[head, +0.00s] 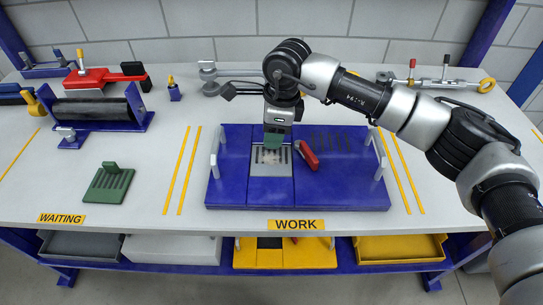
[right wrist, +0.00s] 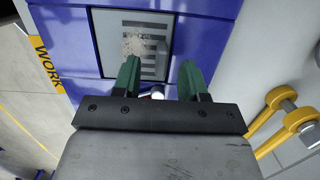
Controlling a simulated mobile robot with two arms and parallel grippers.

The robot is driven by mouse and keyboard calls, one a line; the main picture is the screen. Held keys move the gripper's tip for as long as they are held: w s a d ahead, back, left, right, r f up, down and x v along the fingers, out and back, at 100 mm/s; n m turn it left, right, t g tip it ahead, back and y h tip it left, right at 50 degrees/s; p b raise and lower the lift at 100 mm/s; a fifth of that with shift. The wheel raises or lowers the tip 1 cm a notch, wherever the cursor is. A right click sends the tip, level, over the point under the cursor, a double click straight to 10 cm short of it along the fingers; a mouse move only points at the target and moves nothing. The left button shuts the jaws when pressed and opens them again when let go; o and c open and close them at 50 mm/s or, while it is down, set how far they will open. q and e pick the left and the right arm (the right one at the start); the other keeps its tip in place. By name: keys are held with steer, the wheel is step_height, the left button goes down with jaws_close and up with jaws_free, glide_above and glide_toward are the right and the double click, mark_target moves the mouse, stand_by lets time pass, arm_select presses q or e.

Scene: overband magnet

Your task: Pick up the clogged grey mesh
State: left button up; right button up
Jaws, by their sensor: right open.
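The grey mesh (head: 270,157) is a slotted plate lying in the middle of the blue fixture (head: 228,180) in the WORK area. In the right wrist view the mesh (right wrist: 133,22) shows dark slots and a beige patch of clogging on it. My right gripper (head: 277,143) is over the back part of the mesh, pointing down. In the right wrist view its two green fingers (right wrist: 158,68) are apart, with nothing held between them. The gripper hides part of the mesh in the head view. My left gripper is not in view.
A red lever (head: 307,154) stands just right of the mesh. Upright grey posts (head: 214,167) line the fixture's sides. A green slotted plate (head: 108,184) lies in the WAITING area. A black roller on a blue stand (head: 95,109) and red tool (head: 95,78) are at back left.

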mark_target(271, 156)
steer(key=f, duration=0.2)
steer(key=shift+w+a+f, duration=0.1)
steer(key=shift+a+f, duration=0.1)
steer(key=shift+f, duration=0.1)
steer(key=shift+c, duration=0.4)
jaws_close()
steer(key=shift+r, duration=0.1)
